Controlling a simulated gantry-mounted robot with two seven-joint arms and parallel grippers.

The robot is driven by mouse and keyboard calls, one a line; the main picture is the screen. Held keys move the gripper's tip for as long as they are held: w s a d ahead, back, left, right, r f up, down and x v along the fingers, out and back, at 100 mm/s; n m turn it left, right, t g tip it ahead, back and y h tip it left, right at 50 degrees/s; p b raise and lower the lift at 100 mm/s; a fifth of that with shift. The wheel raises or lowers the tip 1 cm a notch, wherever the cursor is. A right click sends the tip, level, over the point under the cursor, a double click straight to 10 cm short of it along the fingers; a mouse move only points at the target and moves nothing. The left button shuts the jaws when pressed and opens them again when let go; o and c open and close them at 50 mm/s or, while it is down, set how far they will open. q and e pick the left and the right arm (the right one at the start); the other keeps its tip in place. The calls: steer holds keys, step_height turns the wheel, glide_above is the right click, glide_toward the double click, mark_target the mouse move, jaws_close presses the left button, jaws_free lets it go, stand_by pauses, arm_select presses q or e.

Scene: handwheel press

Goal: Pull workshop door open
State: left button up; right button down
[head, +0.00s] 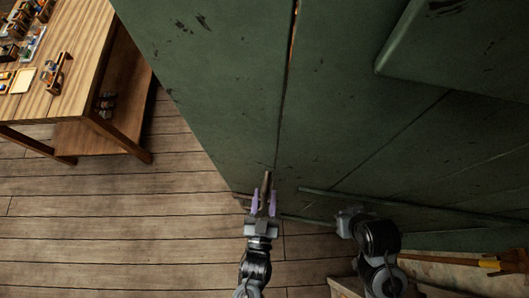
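The green, worn workshop door (220,80) fills the upper middle, with a narrow dark seam and a bright sliver at its top. A brown bar-like handle (266,182) stands out near the door's lower edge. My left gripper (264,202) is at this handle, its two purple fingers spread on either side of the bar. The fingers look apart from it, though contact is hard to judge. My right gripper (346,219) is to the right, beside the lower green panel. Its fingers are not clear, and I see nothing held in it.
A wooden workbench (75,75) with small tools and boxes stands at the upper left. Open plank floor (120,215) lies left of the door. A pale ledge with a yellow-brown tool (490,264) is at the lower right, close to my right arm.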

arm_select(q)
steer(key=s+b, duration=0.2)
steer(key=s, duration=0.8)
steer(key=shift+s+a, duration=0.2)
steer(key=shift+s, duration=0.2)
